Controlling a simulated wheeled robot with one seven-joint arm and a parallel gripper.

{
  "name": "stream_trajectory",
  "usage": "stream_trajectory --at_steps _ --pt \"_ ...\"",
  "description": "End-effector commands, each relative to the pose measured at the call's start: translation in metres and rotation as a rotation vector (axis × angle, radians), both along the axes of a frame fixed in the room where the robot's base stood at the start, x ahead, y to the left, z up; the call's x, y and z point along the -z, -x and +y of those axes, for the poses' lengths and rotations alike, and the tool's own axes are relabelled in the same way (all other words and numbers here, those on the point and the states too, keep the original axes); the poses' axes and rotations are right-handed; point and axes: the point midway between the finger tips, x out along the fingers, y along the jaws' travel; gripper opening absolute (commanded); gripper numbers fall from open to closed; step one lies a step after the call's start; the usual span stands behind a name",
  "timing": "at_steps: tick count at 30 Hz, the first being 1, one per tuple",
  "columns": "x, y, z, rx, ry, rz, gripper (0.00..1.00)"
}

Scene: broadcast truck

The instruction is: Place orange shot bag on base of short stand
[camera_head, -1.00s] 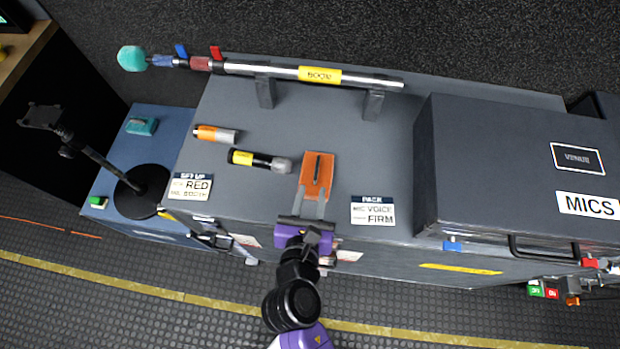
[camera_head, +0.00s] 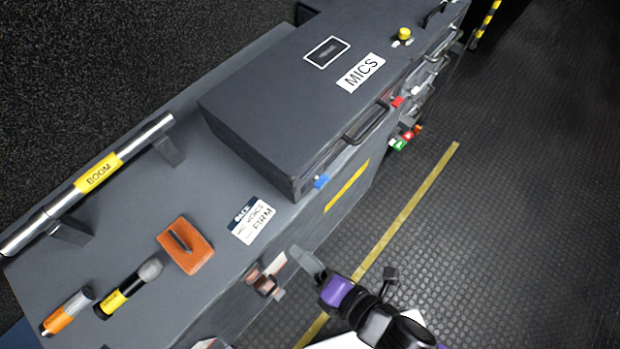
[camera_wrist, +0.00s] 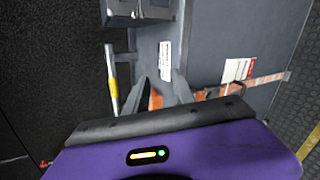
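The orange shot bag (camera_head: 185,245), with a dark strap handle on top, lies flat on the grey case top (camera_head: 120,225), beside a yellow-and-black microphone. My gripper (camera_head: 308,262) is out past the front edge of the case, apart from the bag and empty. In the wrist view its two fingers (camera_wrist: 164,90) are spread, and an orange patch, apparently the bag, shows beyond them, partly hidden. The short stand and its base are outside both current views.
A large dark MICS case (camera_head: 300,110) stands on the case top behind. A boom pole (camera_head: 100,175) on supports lies at left. The microphone (camera_head: 128,288) and an orange-silver cylinder (camera_head: 68,310) are near the bag. Dark floor (camera_head: 500,220) is open at right.

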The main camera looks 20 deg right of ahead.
Motion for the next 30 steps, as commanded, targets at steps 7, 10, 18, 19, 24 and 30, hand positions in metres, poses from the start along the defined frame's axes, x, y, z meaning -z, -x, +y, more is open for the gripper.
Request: stream_trajectory --at_steps 7,10,18,19,24,30 --pt "-0.054 0.066 -0.094 0.521 -0.785 0.262 0.3" --pt "-0.085 0.089 -0.118 0.707 -1.113 0.308 0.3" --pt "-0.145 0.122 -0.153 0.968 -1.71 0.301 0.32" --pt "-0.148 0.123 -0.154 0.976 -1.74 0.298 0.34" --pt "-0.152 0.125 -0.157 0.991 -1.794 0.295 0.34" --pt "-0.152 0.124 -0.158 0.996 -1.792 0.287 0.34"
